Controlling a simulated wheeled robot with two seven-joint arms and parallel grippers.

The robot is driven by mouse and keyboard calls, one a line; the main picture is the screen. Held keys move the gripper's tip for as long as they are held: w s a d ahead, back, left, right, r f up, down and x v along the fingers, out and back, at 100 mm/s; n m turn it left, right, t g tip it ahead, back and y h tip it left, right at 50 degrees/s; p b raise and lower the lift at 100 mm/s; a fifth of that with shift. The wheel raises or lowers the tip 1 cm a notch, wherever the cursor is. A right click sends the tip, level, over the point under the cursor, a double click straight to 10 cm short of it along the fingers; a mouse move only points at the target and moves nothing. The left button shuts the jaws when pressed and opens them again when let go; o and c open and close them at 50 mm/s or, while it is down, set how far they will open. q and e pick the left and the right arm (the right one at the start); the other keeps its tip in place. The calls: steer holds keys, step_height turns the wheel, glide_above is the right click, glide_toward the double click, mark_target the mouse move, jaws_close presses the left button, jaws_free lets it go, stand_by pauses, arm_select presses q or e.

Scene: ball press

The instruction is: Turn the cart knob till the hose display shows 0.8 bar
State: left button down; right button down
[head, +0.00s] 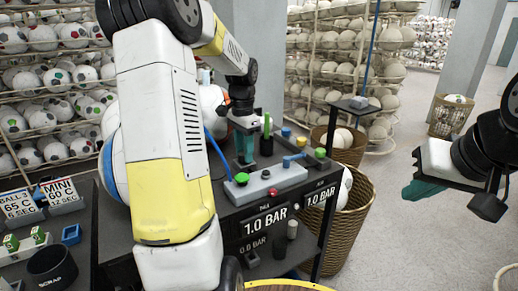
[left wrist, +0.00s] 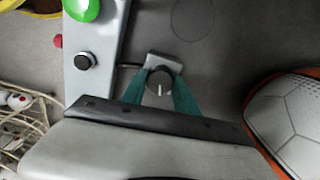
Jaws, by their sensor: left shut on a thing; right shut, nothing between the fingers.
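The black cart knob (left wrist: 160,79) with a white pointer line sits on a small grey block in the left wrist view. My left gripper (head: 245,150) reaches down to the cart top, its teal fingers shut on the knob from both sides. In the head view the knob is hidden by the fingers. The cart front has a large display reading 1.0 BAR (head: 265,222), another reading 1.0 BAR (head: 321,195) to its right, and a dimmer 0.0 BAR (head: 253,243) lower down. Their small labels are hard to read. My right gripper (head: 424,190) is shut and empty at the right.
A white and orange ball (left wrist: 290,125) is close by. Wicker baskets (head: 346,225) stand right of the cart. A black scrap bin (head: 52,265) is front left.

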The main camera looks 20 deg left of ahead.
arm_select(q)
steer(key=shift+n, duration=0.3)
steer(key=n, duration=1.1)
stand_by(0.4)
steer(key=c, duration=0.9)
jaws_free()
steer(key=shift+c, duration=0.2)
step_height(320, 180, up, 8)
steer(key=shift+f, duration=0.1)
